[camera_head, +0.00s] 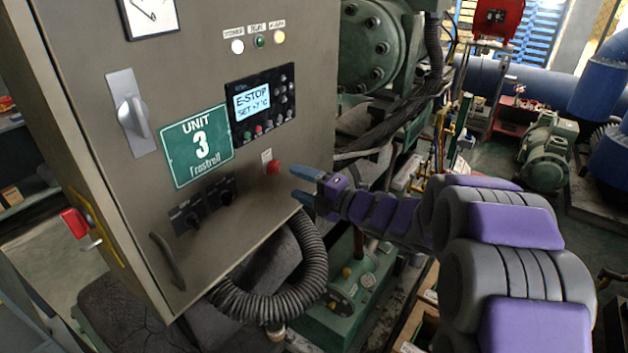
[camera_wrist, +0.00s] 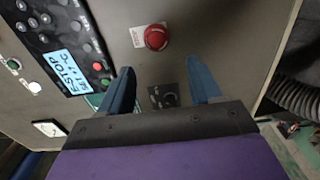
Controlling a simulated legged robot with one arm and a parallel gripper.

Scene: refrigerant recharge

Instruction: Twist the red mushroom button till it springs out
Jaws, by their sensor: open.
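The red mushroom button (camera_head: 273,167) is on the lower right of the grey cabinet's front panel, below the display. In the wrist view the red button (camera_wrist: 156,37) shows as a round red head beside a small white label, ahead of and between the blue fingertips. My gripper (camera_head: 300,186) is open and empty, just to the right of the button in the head view. In the wrist view my gripper (camera_wrist: 162,75) has its two blue fingers spread apart. A gap shows between the fingertips and the button. The display (camera_head: 252,102) reads "E-STOP".
Black rotary switches (camera_head: 203,205) sit below the green "UNIT 3" plate (camera_head: 197,146). A grey lever handle (camera_head: 132,113) and a curved door handle (camera_head: 167,260) stick out from the panel. A ribbed black hose (camera_head: 312,285) loops under the cabinet.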

